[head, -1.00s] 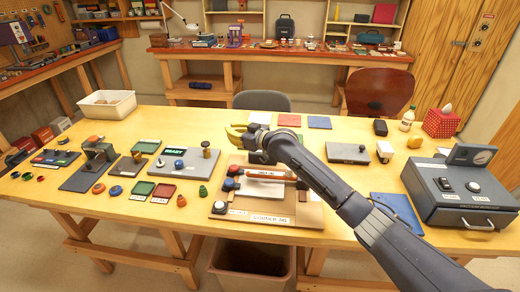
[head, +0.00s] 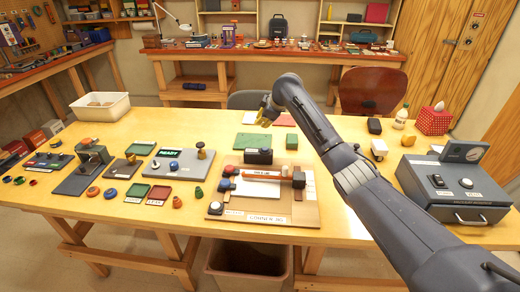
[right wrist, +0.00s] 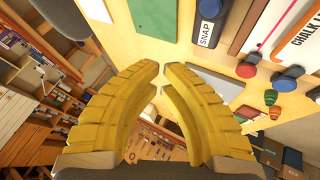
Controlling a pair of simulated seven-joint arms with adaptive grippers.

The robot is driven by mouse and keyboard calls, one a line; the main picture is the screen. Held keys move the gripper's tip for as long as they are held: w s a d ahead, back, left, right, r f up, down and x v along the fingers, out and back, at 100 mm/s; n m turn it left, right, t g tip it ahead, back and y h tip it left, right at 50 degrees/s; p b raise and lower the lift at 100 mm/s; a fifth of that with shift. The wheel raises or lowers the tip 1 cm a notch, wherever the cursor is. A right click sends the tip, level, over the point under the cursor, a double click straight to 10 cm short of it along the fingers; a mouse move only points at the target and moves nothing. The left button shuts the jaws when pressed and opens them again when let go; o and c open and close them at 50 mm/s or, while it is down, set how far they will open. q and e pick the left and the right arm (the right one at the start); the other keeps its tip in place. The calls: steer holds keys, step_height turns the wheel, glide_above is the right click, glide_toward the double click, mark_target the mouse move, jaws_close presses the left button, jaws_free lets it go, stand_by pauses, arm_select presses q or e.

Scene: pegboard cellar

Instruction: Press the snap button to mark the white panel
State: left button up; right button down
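In the right wrist view a thin red line runs beside that bar; I cannot tell cord from mark. My right gripper (head: 265,112) is above the table behind the jig, apart from the button. Its yellow fingertips (right wrist: 160,68) nearly meet, with nothing between. My left gripper is out of view.
A large grey box (head: 455,190) stands at the right. My right arm crosses the table's right half.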

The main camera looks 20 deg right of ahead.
steer(key=shift+d, duration=0.2)
stand_by(0.4)
steer(key=shift+f, duration=4.35)
steer(key=shift+f, duration=1)
steer(key=shift+r, duration=1)
steer(key=shift+r, duration=2.5)
